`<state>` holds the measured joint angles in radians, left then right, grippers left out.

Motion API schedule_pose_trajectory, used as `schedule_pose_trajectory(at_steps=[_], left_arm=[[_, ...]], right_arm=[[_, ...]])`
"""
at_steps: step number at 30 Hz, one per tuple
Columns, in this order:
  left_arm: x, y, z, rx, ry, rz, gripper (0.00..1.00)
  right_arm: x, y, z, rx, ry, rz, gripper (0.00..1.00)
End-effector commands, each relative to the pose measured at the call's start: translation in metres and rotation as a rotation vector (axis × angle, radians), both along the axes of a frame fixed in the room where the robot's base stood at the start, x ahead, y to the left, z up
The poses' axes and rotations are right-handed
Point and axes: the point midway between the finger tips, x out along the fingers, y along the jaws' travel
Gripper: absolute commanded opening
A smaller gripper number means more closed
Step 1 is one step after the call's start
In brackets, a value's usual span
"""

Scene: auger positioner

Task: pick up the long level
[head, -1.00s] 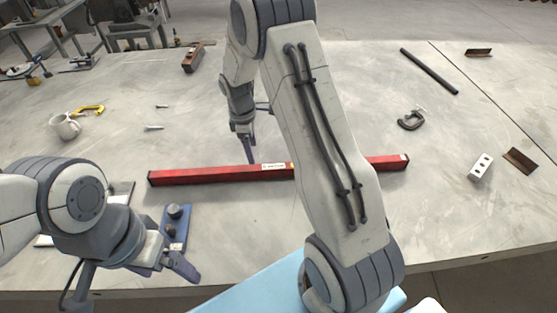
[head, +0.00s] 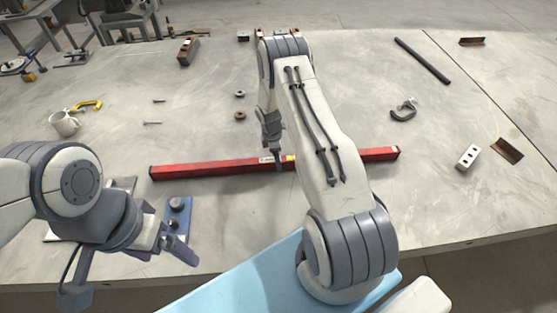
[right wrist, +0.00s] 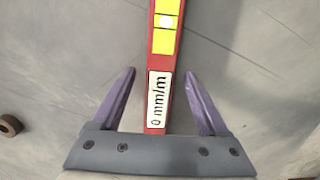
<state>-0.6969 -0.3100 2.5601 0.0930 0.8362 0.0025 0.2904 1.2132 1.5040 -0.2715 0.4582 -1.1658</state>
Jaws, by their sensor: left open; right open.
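The long level is a long red bar (head: 210,170) lying across the middle of the table. In the right wrist view the level (right wrist: 154,103) runs up the picture, with a white label and yellow vials. My right gripper (right wrist: 159,75) is open, with one purple finger on each side of the level and a gap to both. In the head view the right gripper (head: 278,163) is at the level's middle, partly hidden by its own arm, which also covers part of the level. My left gripper (head: 168,252) is open and empty near the table's front left, beside a blue block.
The blue block with knobs (head: 177,218) stands near the front edge. A mug (head: 65,124) and yellow clamp (head: 88,105) lie at left. A grey clamp (head: 404,110), white block (head: 468,157) and dark rod (head: 422,60) lie at right. Two small rings (head: 240,115) lie behind the level.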

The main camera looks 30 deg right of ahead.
Motion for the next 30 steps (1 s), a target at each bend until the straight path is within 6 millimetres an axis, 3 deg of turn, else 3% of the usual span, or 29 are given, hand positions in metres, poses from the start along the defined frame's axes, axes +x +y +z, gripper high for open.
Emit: schedule_pose_trajectory(at_steps=[6, 13, 19, 30], left_arm=[[0.0, 0.0, 0.008, 0.0, 0.0, 0.001, 0.92], [0.0, 0.0, 0.007, 0.0, 0.0, 0.001, 0.92], [0.0, 0.0, 0.007, 0.0, 0.0, 0.0, 0.92], [0.0, 0.0, 0.007, 0.0, 0.0, 0.0, 0.92]], right_arm=[[-0.001, -0.002, -0.019, 0.0, 0.0, 0.0, 0.78], [-0.001, -0.002, -0.021, 0.0, -0.001, 0.0, 0.78], [-0.001, -0.002, -0.02, 0.0, 0.0, -0.001, 0.01], [-0.001, -0.002, -0.02, 0.0, 0.0, 0.0, 0.0]])
